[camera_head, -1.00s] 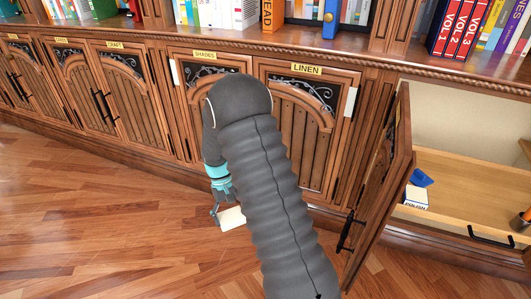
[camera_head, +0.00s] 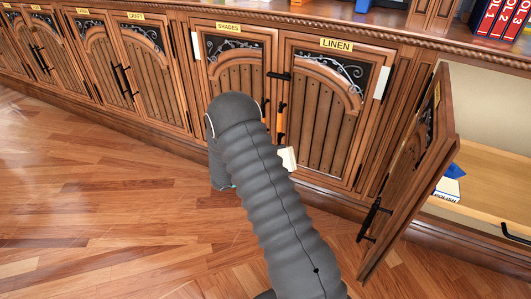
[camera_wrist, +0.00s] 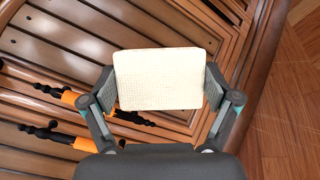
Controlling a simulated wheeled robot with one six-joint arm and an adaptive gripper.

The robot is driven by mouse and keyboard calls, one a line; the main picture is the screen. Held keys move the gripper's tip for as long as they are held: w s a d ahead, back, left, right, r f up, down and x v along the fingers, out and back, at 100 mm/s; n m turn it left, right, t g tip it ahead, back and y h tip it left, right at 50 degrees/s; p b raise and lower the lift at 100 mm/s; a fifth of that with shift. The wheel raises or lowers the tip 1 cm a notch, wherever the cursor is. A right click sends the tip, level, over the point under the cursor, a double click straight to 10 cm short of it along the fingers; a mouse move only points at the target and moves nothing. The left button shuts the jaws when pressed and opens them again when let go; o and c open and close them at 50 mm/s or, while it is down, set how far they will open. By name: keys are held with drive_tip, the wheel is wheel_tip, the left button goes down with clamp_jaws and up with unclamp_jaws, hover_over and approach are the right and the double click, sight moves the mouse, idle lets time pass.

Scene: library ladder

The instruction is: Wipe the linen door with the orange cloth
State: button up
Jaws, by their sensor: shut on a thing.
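The linen door (camera_head: 323,115) is the shut wooden door under the yellow LINEN label (camera_head: 336,45), with a black scroll grille at its top. My gripper (camera_wrist: 160,82) is shut on a cream, woven-looking pad (camera_wrist: 158,80); it is not orange. In the head view the pad (camera_head: 288,158) shows past my arm, before the linen door's lower left edge; I cannot tell whether it touches. My arm hides most of the gripper there. I see no orange cloth. Orange shows only as bands on the black door handles (camera_wrist: 70,97).
The shades door (camera_head: 236,80) is shut, left of the linen door. On the right, another door (camera_head: 412,180) stands open into the room, by a pulled-out drawer (camera_head: 500,190) holding a polish box (camera_head: 446,190). Wooden floor is clear at left.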

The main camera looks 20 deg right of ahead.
drive_tip(key=w+a+r+n+t, duration=0.1)
drive_tip(key=w+a+n+t, duration=0.25)
drive_tip(key=w+t, duration=0.3)
drive_tip(key=shift+t+h, duration=0.25)
drive_tip(key=shift+h, duration=0.15)
drive_tip(key=shift+w+d, duration=1.8)
drive_tip(key=shift+w, duration=0.15)
drive_tip(key=shift+w+d+b, duration=0.7)
drive_tip(key=shift+d+b, duration=0.05)
drive_tip(key=shift+b, duration=0.05)
drive_tip(key=shift+r, duration=0.15)
wheel_tip(320, 180, up, 8)
drive_tip(key=p, duration=0.1)
idle(0.4)
